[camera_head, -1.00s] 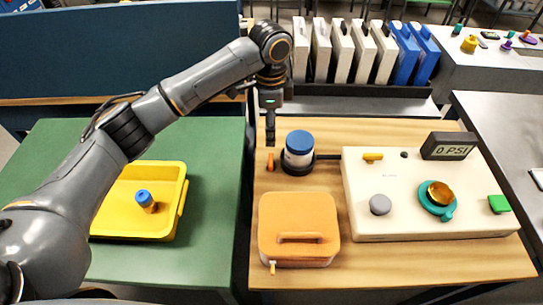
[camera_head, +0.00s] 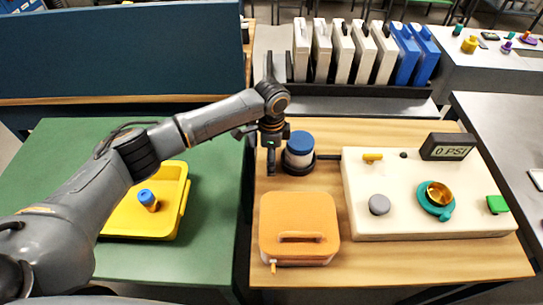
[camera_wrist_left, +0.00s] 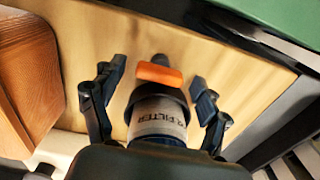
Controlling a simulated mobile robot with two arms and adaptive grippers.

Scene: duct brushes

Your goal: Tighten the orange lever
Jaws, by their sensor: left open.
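The orange lever (camera_wrist_left: 158,73) shows in the left wrist view, beside the filter canister (camera_wrist_left: 160,118) with its printed label and dark ring. In the head view the lever is hidden behind my left gripper (camera_head: 271,165); the canister (camera_head: 299,150) with its blue lid stands upright in a dark holder just to the right. In the left wrist view my left gripper (camera_wrist_left: 157,82) is open, one finger on each side of the lever, with gaps to it. How far above the lever the fingertips are, I cannot tell. My right gripper is not in view.
An orange box (camera_head: 299,222) stands in front on the wooden table (camera_head: 390,275). A white panel (camera_head: 400,205) with a "0 PSI" display (camera_head: 447,147) lies to the right. A yellow tray (camera_head: 178,205) rests on the green table. White and blue cases stand behind.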

